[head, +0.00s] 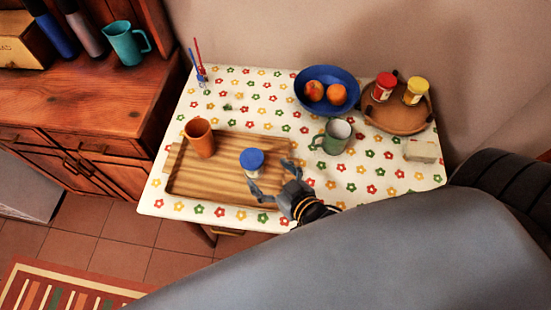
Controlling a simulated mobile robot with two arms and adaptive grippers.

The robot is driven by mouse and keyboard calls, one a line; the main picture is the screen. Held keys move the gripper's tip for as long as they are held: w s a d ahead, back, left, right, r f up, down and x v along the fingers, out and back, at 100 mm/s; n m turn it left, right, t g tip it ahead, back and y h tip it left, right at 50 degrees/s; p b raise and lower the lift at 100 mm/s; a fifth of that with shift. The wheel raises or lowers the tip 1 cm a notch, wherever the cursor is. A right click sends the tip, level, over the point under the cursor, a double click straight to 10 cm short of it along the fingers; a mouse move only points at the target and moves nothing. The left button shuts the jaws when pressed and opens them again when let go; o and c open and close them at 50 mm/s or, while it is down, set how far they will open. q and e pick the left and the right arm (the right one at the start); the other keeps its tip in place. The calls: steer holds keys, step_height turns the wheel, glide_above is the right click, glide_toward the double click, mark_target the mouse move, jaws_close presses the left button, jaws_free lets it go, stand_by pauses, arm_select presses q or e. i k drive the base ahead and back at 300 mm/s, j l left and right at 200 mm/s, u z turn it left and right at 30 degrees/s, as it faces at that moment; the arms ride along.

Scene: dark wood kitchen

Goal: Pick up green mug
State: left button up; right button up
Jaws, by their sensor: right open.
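The green mug (336,137) stands upright on the flowered tablecloth, right of the wooden board, with its handle toward the left. My right gripper (269,179) is open over the right part of the board, to the left of and nearer than the mug. Its fingers point left, close to a small jar with a blue lid (252,160). I cannot tell whether they touch the jar. The mug is apart from the gripper. My left gripper does not show.
An orange cup (200,138) stands on the wooden board (215,185). Behind the mug is a blue bowl (314,75) with oranges. A round brown tray (397,125) holds red-lidded and yellow-lidded jars. A pale block (420,151) lies at the right. Two brushes (199,62) stand at the far left corner.

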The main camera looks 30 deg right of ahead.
mark_target(339, 132)
steer(key=z, duration=1.4)
steer(key=k+j+z, duration=0.15)
steer(key=j, duration=0.25)
steer(key=j+z, duration=0.2)
steer(key=j, duration=0.15)
steer(key=k, duration=0.05)
